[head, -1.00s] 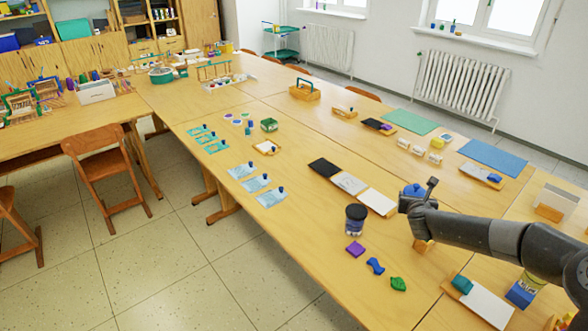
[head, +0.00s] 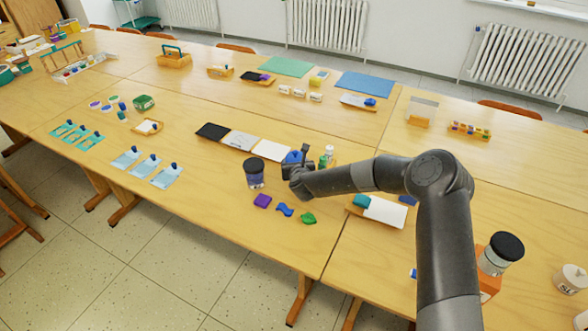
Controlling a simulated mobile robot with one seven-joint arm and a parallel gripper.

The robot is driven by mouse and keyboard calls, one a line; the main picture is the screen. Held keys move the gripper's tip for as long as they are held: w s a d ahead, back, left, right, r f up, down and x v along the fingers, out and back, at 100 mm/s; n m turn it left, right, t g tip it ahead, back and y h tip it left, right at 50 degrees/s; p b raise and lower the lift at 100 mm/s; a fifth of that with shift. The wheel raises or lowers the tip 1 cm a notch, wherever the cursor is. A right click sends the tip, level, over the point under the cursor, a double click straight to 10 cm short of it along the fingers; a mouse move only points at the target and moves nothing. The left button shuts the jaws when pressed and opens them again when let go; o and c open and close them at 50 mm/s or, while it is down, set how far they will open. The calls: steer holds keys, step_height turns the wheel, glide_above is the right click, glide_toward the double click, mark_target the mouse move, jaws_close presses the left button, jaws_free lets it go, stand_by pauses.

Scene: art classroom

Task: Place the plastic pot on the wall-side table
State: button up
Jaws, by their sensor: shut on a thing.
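My gripper (head: 297,172) is over the near row of tables, right of a dark-lidded jar (head: 254,172). It is shut on a small rounded blue thing (head: 292,157), which looks like the plastic pot. The gripper hides part of it, and I cannot tell how far it is above the tabletop. The wall-side table (head: 347,107) is the far row, by the radiators. It carries green and blue mats, small pots and trays, with bare wood between them.
Black, grey and white cards (head: 240,141) lie left of my gripper. Small bottles (head: 326,156) stand behind it. Purple, blue and green pieces (head: 285,209) lie in front. A clear holder (head: 422,110) and a block tray (head: 469,131) stand far right.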

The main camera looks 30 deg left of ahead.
steer(key=shift+f, duration=1.6)
steer(key=o, duration=1.2)
steer(key=shift+f, duration=0.1)
steer(key=shift+o, duration=0.2)
steer(key=shift+s+d+r, duration=0.25)
steer(key=shift+s, duration=0.1)
steer(key=v, duration=1.1)
steer(key=shift+r, duration=0.1)
